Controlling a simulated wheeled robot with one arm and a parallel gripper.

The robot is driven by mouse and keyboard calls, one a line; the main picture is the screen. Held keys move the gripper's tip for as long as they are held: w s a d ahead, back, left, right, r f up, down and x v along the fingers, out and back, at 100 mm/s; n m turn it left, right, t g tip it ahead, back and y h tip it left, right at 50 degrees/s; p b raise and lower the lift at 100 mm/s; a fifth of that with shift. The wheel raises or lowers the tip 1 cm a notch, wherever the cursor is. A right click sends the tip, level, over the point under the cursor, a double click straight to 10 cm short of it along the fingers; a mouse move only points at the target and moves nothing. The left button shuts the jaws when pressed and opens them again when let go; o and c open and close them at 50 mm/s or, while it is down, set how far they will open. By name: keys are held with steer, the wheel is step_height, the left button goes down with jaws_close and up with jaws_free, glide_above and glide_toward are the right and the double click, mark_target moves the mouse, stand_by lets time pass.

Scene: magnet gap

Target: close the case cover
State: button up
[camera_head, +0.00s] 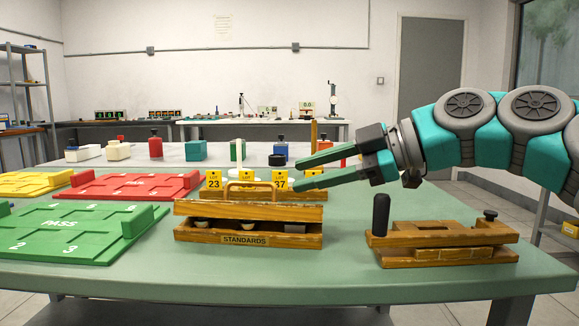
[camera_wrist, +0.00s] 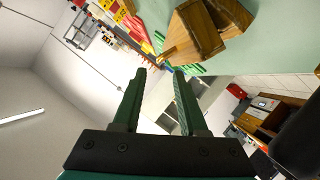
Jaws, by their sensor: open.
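The wooden case (camera_head: 190,236), labelled STANDARDS, sits on the green table in the middle of the head view. Its wooden cover (camera_head: 248,210), with an arched handle (camera_head: 250,185) on top, stands above the base with a gap at the front. A few small pieces show in that gap. My gripper (camera_head: 298,175) is open and empty, above the case's right part and pointing left, its lower finger close to the cover's back edge in the picture; I cannot tell their depth apart. In the wrist view my gripper (camera_wrist: 160,72) shows nothing between its fingers.
A wooden fixture with a dark upright knob (camera_head: 381,214) stands right of the case. A green PASS tray (camera_head: 70,246) lies left, with a red tray (camera_head: 130,187) and a yellow tray (camera_head: 30,184) behind. Yellow lot cards (camera_head: 214,179) stand behind the case. The table's front strip is clear.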

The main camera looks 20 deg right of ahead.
steer(key=w+a+r+g+h+p, duration=0.1)
steer(key=h+p, duration=0.1)
steer(key=p, duration=0.1)
steer(key=w+a+r+m+g+h+p, duration=0.1)
steer(key=p, duration=0.2)
steer(key=w+a+r+m+g+h+p, duration=0.1)
steer(key=a+h+p, duration=0.1)
steer(key=p, duration=0.2)
steer(key=shift+w+r+h, duration=0.25)
steer(key=shift+w+h, duration=0.05)
steer(key=a+r+m+g+h+p, duration=0.2)
steer(key=a+r+g+h+p, duration=0.15)
steer(key=a+h+p, duration=0.45)
steer(key=shift+y, duration=0.7)
steer(key=shift+w+d+f+p, duration=0.1)
steer(key=shift+w+d+f, duration=0.3)
steer(key=shift+f, duration=0.75)
steer(key=shift+w+d+f+p, duration=0.2)
steer(key=shift+d+f, duration=0.35)
steer(key=shift+f, duration=0.6)
steer(key=shift+w+d+f+p, duration=0.1)
steer(key=shift+w+d+f, duration=0.35)
steer(key=shift+f, duration=0.7)
steer(key=shift+s, duration=0.1)
steer(key=shift+c, duration=0.2)
jaws_close()
